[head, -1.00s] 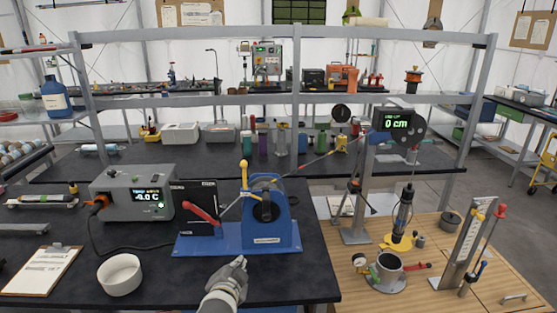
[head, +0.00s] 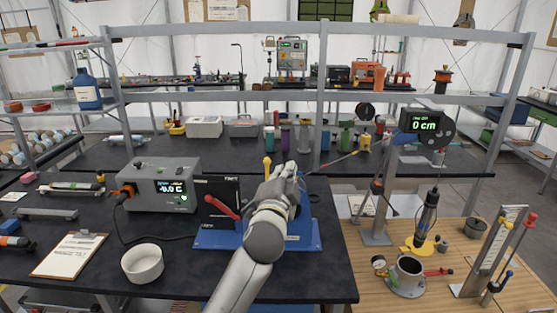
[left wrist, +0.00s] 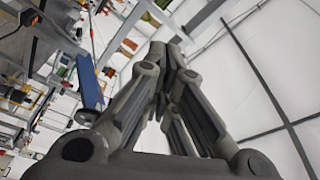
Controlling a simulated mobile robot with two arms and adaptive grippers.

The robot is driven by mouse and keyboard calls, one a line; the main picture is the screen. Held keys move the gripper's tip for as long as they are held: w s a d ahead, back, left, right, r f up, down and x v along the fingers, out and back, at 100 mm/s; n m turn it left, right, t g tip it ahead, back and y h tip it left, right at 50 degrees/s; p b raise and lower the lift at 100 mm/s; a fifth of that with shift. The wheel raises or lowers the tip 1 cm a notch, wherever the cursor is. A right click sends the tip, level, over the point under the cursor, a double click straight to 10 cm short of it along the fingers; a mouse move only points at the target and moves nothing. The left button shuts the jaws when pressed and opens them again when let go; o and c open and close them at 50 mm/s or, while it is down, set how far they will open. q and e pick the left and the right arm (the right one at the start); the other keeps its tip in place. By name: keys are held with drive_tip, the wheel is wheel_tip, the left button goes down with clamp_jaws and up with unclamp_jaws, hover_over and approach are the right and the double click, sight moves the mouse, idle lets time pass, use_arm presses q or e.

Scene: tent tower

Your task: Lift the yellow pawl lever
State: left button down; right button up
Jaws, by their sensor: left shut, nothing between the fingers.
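The yellow pawl lever (head: 267,165) stands upright on the blue winch on the dark bench, its yellow knob showing just left of my left gripper (head: 287,172). My left arm reaches in from the bottom and covers most of the winch, whose blue base plate (head: 214,239) shows on both sides. The red crank handle (head: 221,207) sticks out at the left. My left gripper is shut and empty, with its fingers together in the left wrist view (left wrist: 167,52). I cannot tell whether it touches the lever. My right gripper is not in view.
A grey temperature box (head: 158,186) stands left of the winch, with a white bowl (head: 142,263) and a clipboard (head: 70,254) in front. A black panel is behind the crank. At right, a wooden table (head: 350,270) holds a stand with a "0 cm" display (head: 424,124).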

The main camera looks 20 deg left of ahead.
use_arm(q)
drive_tip(key=w+a+f+p, duration=0.1)
drive_tip(key=w+a+p, duration=0.3)
drive_tip(key=w, duration=0.3)
drive_tip(key=shift+w+a+p, duration=0.15)
drive_tip(key=shift+w+p, duration=0.25)
drive_tip(key=shift+p, duration=0.05)
idle(0.3)
